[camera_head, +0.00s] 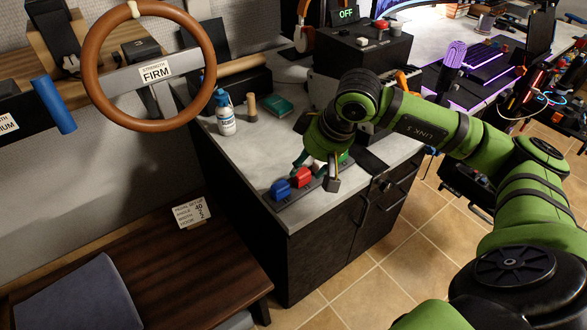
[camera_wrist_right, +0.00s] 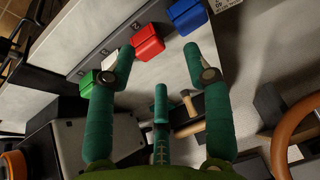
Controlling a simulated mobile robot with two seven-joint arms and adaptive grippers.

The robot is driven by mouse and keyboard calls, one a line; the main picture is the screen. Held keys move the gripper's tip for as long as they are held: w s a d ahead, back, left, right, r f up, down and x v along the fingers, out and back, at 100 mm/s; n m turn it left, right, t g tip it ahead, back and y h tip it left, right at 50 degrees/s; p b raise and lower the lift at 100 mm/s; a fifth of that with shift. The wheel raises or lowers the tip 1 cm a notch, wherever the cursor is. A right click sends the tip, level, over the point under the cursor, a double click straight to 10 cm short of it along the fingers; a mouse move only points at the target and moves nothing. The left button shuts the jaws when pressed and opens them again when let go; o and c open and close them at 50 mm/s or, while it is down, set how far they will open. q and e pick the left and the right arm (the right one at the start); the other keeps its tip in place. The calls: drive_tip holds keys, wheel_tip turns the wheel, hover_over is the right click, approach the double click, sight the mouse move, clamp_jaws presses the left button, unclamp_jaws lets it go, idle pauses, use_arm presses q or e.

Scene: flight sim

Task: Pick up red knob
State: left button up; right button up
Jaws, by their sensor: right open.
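The red knob (camera_head: 302,177) sits on a dark strip at the front edge of the grey counter, between a blue knob (camera_head: 281,188) and my right gripper (camera_head: 317,172). My right gripper hangs right over the strip, with its fingers spread and nothing held. In the right wrist view the red knob (camera_wrist_right: 146,42) lies ahead, between the open fingertips (camera_wrist_right: 159,52) and nearer the left one. I cannot tell whether a finger touches it. A green knob (camera_wrist_right: 88,82) and a white one (camera_wrist_right: 110,62) show to its left, the blue knob (camera_wrist_right: 186,15) to its right. My left gripper is out of view.
A black box with an OFF display (camera_head: 360,45) is behind. A brown steering wheel (camera_head: 96,106) and wooden bench (camera_head: 150,250) are left.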

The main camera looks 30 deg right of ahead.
sight(305, 174)
drive_tip(key=shift+h, duration=0.4)
drive_tip(key=x, duration=0.3)
drive_tip(key=d+p+x, duration=0.1)
drive_tip(key=x, duration=0.1)
drive_tip(key=shift+w+d+f, duration=0.2)
drive_tip(key=shift+f, duration=0.15)
drive_tip(key=shift+w+f, duration=0.15)
drive_tip(key=shift+f, duration=0.25)
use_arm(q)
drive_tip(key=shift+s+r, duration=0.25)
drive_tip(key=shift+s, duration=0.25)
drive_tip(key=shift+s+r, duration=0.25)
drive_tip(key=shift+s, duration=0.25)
use_arm(e)
drive_tip(key=c, duration=0.8)
